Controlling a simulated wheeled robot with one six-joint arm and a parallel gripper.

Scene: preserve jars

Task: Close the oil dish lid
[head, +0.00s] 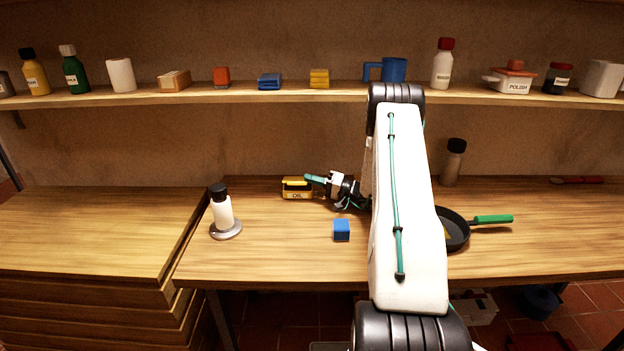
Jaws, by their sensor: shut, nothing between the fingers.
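The oil dish (297,194) is a small yellow box with a dark label reading OIL, at the back of the wooden table left of my arm. Its top looks yellow with a dark band beneath; I cannot tell how far its lid is open. My gripper (311,179) is shut and empty, with teal fingers pointing left. In the picture its fingertips overlap the right end of the dish's top; I cannot tell whether they touch it.
A white bottle (222,210) stands on a grey round base at left. A blue cube (341,230) lies in front of my gripper. A pan (455,232) with a green handle and a bottle (454,163) are right of my arm. A loaded shelf (220,96) runs above.

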